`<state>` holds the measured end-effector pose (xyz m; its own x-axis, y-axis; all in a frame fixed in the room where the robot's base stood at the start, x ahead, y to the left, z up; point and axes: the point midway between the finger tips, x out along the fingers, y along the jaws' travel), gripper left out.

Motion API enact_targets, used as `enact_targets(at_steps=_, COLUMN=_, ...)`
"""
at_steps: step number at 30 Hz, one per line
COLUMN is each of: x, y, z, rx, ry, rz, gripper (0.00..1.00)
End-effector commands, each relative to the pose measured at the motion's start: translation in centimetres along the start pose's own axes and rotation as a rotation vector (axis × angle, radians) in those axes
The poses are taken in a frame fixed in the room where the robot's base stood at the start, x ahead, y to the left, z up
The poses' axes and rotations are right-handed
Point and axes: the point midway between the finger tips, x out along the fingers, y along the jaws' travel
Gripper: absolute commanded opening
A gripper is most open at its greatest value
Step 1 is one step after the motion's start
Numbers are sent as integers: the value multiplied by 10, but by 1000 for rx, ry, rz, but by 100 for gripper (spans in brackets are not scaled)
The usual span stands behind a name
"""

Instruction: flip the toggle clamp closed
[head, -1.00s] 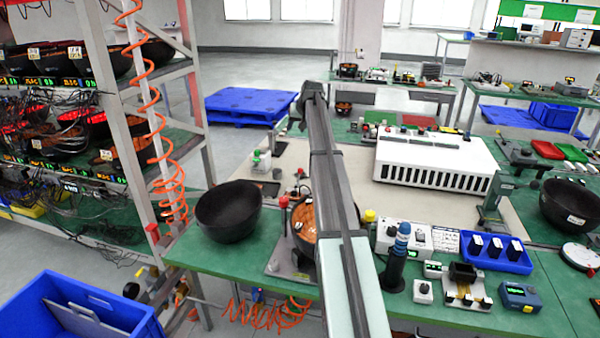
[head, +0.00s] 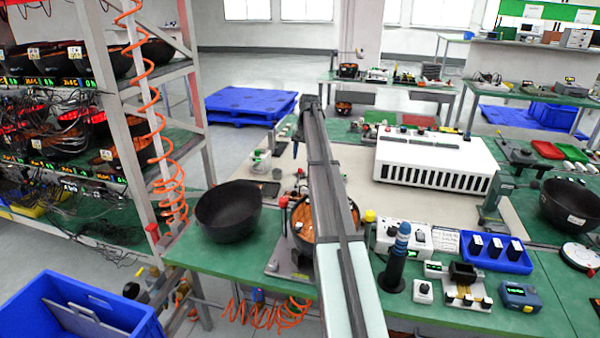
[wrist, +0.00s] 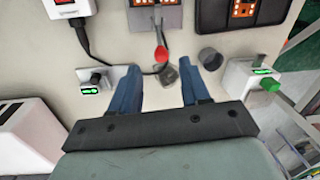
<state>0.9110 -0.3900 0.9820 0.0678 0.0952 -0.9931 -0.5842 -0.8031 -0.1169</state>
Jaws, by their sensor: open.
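A red-tipped lever (wrist: 161,53), which looks like the toggle clamp, shows in the wrist view near a grey plate (wrist: 143,20) carrying an orange-and-dark board. The lever tip lies beyond my gripper (wrist: 160,84), between the lines of its two blue fingers. The fingers are apart with nothing between them, so my gripper is open. I cannot tell its height above the lever. In the head view a small red knob (head: 300,172) on the beige mat seems to be the same lever. My arm hides part of that area, and only a bit of a blue finger shows there.
In the wrist view, a dark cylinder (wrist: 210,59) and a white box with a green knob (wrist: 250,78) stand to the right. A small green-lit device (wrist: 94,83) is at left. In the head view, a black bowl (head: 228,211) stands at the table's left edge.

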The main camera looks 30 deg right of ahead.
Motion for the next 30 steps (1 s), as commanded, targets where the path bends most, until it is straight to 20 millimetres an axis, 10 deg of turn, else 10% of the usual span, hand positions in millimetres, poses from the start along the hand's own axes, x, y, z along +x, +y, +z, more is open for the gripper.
enact_targets(at_steps=15, x=73, y=0, z=0, rx=-1, ry=0, rz=0, gripper=46)
enact_targets(at_steps=30, x=80, y=0, z=0, rx=-1, ry=1, rz=0, gripper=41)
